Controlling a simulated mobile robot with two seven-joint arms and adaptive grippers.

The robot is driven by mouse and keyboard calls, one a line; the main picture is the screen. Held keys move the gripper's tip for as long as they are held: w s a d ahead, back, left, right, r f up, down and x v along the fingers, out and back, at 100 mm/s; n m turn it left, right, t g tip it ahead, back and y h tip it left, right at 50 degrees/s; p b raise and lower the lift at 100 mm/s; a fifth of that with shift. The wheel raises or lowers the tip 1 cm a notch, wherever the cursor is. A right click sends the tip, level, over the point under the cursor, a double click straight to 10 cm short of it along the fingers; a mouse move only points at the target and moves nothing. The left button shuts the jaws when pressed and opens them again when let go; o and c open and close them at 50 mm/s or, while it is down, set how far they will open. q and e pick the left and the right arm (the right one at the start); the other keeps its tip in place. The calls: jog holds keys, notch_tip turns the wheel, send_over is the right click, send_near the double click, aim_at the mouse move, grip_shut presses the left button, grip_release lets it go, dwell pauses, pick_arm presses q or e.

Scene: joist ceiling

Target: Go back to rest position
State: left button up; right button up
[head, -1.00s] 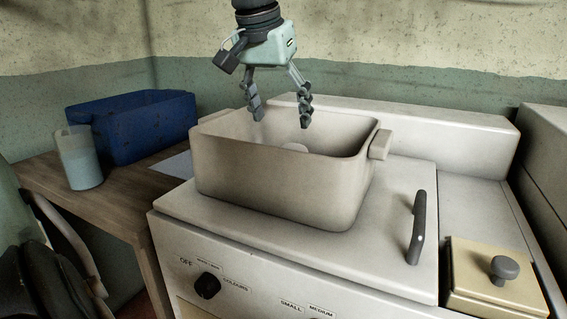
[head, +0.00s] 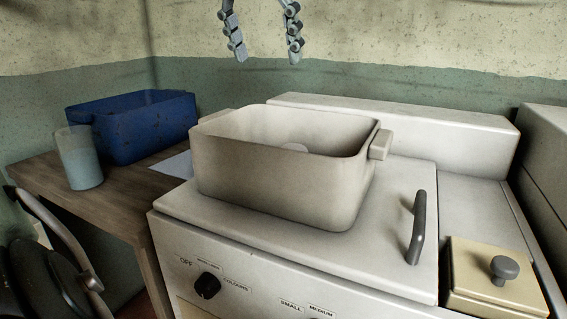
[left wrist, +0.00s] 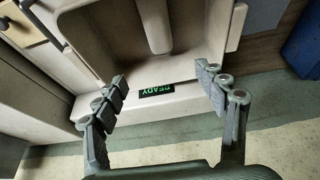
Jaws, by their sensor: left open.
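My left gripper (head: 266,52) is open and empty at the top of the head view, above and behind the beige tub. Only its fingers show there; the rest is cut off by the top edge. In the left wrist view its two fingers (left wrist: 163,88) are spread apart with nothing between them. The beige tub (head: 275,183) stands on the white washing machine (head: 395,225), and a pale upright part shows inside it in the left wrist view. My right gripper is not in view.
A blue crate (head: 132,127) and a translucent cup (head: 78,158) stand on a wooden table (head: 120,197) at left. A dark handle (head: 417,228) rises from the machine's lid. A yellowish knobbed lid (head: 490,285) is at right. A green READY display (left wrist: 156,90) is behind the tub.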

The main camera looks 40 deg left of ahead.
pick_arm(q)
jog(key=x, duration=1.1)
jog(key=shift+w+a+f, duration=0.15)
jog(key=shift+w+f, duration=0.1)
jog(key=shift+w, duration=0.1)
jog(key=shift+s+r, duration=0.1)
jog(key=shift+r, duration=1.9)
